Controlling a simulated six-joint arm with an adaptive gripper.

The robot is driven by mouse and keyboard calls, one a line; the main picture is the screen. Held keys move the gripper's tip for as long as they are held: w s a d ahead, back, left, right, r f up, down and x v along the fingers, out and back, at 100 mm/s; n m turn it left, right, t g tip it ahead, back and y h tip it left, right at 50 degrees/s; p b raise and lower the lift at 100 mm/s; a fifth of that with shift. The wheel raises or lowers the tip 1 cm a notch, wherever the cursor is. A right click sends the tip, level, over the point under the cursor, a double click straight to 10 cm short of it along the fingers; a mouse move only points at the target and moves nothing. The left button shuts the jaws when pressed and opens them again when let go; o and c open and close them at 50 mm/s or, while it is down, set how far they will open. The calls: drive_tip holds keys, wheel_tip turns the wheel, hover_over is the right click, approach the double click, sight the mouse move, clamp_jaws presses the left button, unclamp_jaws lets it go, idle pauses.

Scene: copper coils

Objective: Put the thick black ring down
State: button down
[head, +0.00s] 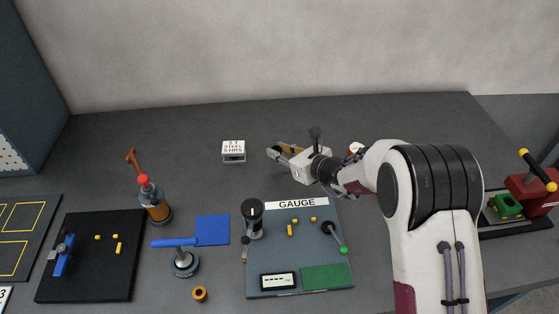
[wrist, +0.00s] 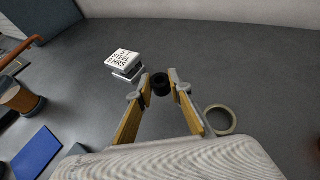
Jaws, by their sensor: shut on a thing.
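The thick black ring (wrist: 160,86) shows in the wrist view between the tips of my gripper (wrist: 159,79). My gripper's two yellow-padded fingers are shut on it. How far the ring is above the table is hard to tell. In the head view my gripper (head: 273,153) reaches left over the back middle of the table, and the ring cannot be made out there.
A white block labelled steel (head: 234,150) stands left of my gripper. A pale ring (wrist: 221,119) lies to the right in the wrist view. The gauge board (head: 300,271) is in front. Grey table (head: 190,125) is bare around the block.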

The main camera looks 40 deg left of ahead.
sight(280, 167)
drive_tip(key=shift+f, duration=0.2)
drive_tip(key=shift+f, duration=1.75)
drive_tip(key=shift+f, duration=0.15)
drive_tip(key=c, duration=1.8)
unclamp_jaws()
drive_tip(key=shift+c, duration=0.2)
drive_tip(key=shift+v, duration=6.1)
